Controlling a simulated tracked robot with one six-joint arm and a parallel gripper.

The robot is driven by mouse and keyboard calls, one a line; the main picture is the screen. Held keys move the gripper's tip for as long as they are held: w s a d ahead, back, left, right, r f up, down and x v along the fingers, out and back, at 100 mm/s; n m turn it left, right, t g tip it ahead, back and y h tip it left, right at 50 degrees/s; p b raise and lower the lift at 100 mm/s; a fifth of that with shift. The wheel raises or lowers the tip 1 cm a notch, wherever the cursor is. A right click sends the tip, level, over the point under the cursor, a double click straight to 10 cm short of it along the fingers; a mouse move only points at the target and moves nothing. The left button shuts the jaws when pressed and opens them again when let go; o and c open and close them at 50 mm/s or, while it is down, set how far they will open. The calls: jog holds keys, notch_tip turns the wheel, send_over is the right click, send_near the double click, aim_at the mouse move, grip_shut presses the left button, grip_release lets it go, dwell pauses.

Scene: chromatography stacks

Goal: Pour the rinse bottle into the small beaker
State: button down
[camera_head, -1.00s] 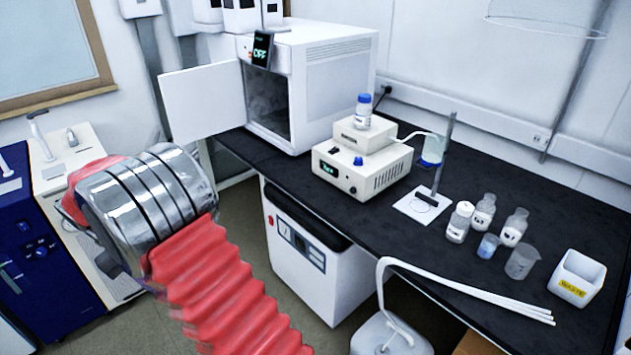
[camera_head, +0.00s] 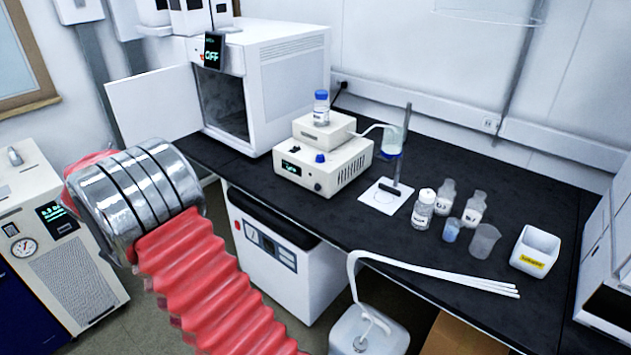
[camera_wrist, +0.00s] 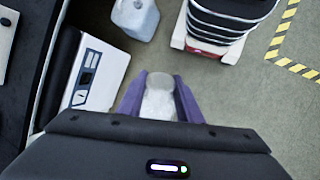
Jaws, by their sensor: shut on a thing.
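In the wrist view my gripper (camera_wrist: 160,98) has its purple fingers shut on a pale, clear vessel (camera_wrist: 159,103). It may be the rinse bottle; no label shows, and I cannot tell its contents. The floor is behind it. The head view shows my arm but not my gripper or the held vessel. On the black bench there, a small beaker with blue content (camera_head: 452,232) stands beside a larger, empty-looking clear beaker (camera_head: 483,243). A white-capped bottle (camera_head: 423,210) and two clear labelled bottles (camera_head: 445,195) (camera_head: 474,208) stand close by.
A white waste box (camera_head: 535,252) stands right of the beakers. White tubes (camera_head: 440,275) lie along the bench (camera_head: 400,245) front from a floor jug (camera_head: 368,332). A stand (camera_head: 398,165) and a stacked instrument (camera_head: 323,163) are further left. An oven (camera_head: 265,90) has its door open.

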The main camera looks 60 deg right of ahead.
jog(key=s+d+r+n+g+h, duration=0.15)
jog(key=s+d, duration=0.35)
jog(key=d, duration=0.6)
jog(key=s+d+r+n+h, duration=0.15)
jog(key=s+d, duration=0.25)
jog(key=d, duration=0.6)
jog(key=s+d+r+n+g, duration=0.1)
jog(key=s+d+r+n, duration=0.3)
jog(key=d, duration=0.7)
jog(key=s+d+r+n+h, duration=0.1)
jog(key=s+d+n+h, duration=0.1)
jog(key=s+d, duration=0.7)
jog(key=s+d+r+n+t+h, duration=0.1)
jog(key=s+d+n+h, duration=0.2)
jog(key=s+d, duration=0.6)
jog(key=s+h, duration=0.1)
jog(key=s, duration=0.6)
jog(key=shift+s+r+h, duration=0.2)
jog(key=shift+r+h, duration=0.1)
jog(key=shift+r, duration=0.05)
